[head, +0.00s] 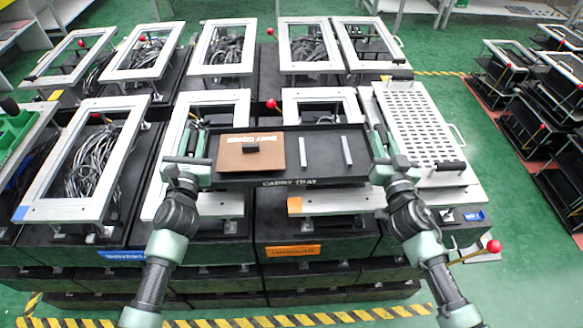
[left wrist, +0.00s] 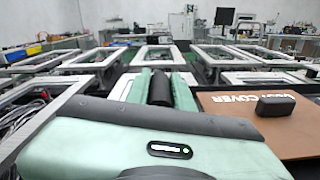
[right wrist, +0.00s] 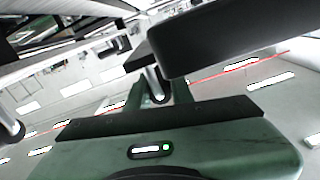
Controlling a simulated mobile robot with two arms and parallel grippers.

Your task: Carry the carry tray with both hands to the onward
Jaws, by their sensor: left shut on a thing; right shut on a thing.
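The black carry tray (head: 324,158) is up over the middle fixtures in the head view, its name on its near edge. On it lie a brown board (head: 232,157) with a black handle, lettered "COVER" in the left wrist view (left wrist: 222,122), and two thin light bars (head: 302,152) (head: 346,151). My left gripper (head: 197,160) is shut at the tray's left end. My right gripper (head: 388,155) is shut at its right end. The grips themselves are partly hidden. The tray looks roughly level.
White-framed fixtures with cable bundles (head: 230,48) stand in rows on black bases. A perforated white panel (head: 418,118) lies right of the tray. An orange label (head: 292,250) and a blue label (head: 122,255) mark front edges. Red-ball levers (head: 493,246) stick out.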

